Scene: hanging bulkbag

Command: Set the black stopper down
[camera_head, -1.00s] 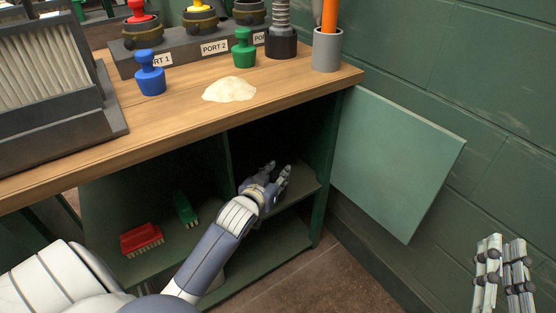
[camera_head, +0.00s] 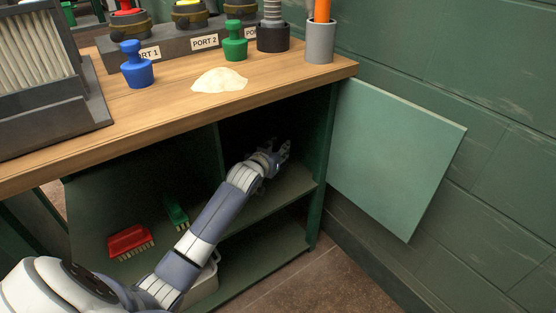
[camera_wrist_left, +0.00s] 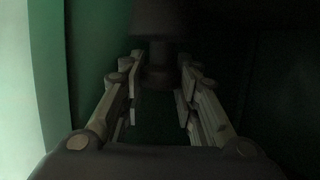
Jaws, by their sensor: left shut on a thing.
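My left gripper (camera_head: 280,150) is inside the dark upper right compartment of the cabinet, above its shelf (camera_head: 288,192). In the left wrist view, the gripper's fingers (camera_wrist_left: 158,88) are on either side of the dark neck of the black stopper (camera_wrist_left: 157,62), shut on it. The stopper's wider part is at the top of that view. In the head view the stopper is lost in the shadow. I cannot tell whether it touches the shelf. My right gripper is not in view.
The cabinet door (camera_head: 400,155) stands open at the right. A red brush (camera_head: 130,241) and a green brush (camera_head: 175,213) lie in the left compartment. The worktop holds a blue stopper (camera_head: 137,70), a green stopper (camera_head: 235,45), a powder heap (camera_head: 219,80) and a grey cup (camera_head: 320,42).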

